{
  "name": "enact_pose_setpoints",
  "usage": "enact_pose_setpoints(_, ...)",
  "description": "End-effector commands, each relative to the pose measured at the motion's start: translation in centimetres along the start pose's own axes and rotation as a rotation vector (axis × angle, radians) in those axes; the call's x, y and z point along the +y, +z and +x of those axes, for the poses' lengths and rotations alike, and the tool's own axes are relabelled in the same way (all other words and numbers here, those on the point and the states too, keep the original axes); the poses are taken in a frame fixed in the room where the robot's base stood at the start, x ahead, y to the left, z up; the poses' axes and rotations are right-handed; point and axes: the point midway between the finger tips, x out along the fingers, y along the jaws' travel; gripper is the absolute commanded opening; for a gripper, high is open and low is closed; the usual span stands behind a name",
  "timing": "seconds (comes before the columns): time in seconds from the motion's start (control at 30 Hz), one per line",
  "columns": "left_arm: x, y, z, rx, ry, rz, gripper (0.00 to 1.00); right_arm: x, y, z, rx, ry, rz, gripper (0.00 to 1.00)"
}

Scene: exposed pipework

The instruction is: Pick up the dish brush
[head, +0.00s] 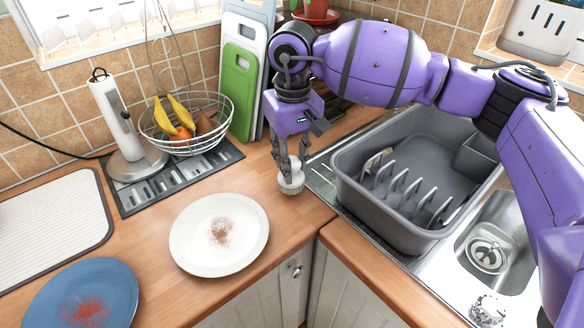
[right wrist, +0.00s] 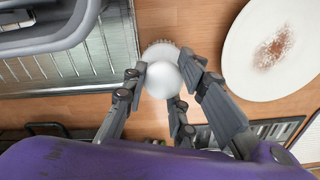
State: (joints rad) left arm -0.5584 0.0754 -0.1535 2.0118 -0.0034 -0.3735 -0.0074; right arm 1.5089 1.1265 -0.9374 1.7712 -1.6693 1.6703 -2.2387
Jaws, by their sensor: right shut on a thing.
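The dish brush (head: 291,186) is a small round brush with a white knob and pale bristles. It stands upright on the wooden counter beside the dish rack, bristles down. In the right wrist view, the glossy white knob of the brush (right wrist: 163,80) sits between the fingers. My right gripper (head: 290,162) points down from above and is shut on the knob; it also shows in the right wrist view (right wrist: 166,88). In the head view the fingers hide part of the knob. My left gripper is not in view.
A white plate (head: 190,245) and a blue plate (head: 48,300), both with reddish crumbs, lie left of the brush. A grey dish rack (head: 345,190) stands right, by the steel sink (head: 520,275). Behind are a green cutting board (head: 239,85), a fruit basket (head: 220,122) and a paper-towel holder (head: 115,118).

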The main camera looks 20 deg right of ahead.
Motion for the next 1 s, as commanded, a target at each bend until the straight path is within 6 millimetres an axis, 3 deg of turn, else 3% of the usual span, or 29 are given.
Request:
enact_pose_setpoints(0.07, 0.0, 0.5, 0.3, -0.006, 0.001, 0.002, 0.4, 0.0, 0.0, -1.2, 0.003, -0.001, -0.001, 0.0)
enact_pose_setpoints(0.33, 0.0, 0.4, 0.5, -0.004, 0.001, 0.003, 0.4, -0.4, 5.1, -7.3, 0.006, 0.001, -0.004, 0.0)
enact_pose_setpoints(0.5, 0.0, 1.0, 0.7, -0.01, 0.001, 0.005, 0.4, -0.8, 9.5, -8.9, 0.002, 0.002, -0.003, 0.0)
enact_pose_setpoints(0.63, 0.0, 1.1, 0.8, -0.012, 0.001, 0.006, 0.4, -1.1, 11.8, -9.9, 0.002, 0.001, -0.003, 0.0)
enact_pose_setpoints(0.8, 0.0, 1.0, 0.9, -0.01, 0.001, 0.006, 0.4, -1.2, 13.4, -10.8, 0.002, 0.001, -0.001, 0.0)
enact_pose_setpoints(1.0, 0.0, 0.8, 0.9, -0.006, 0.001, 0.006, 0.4, -1.3, 14.0, -11.0, 0.001, 0.0, 0.001, 0.0)
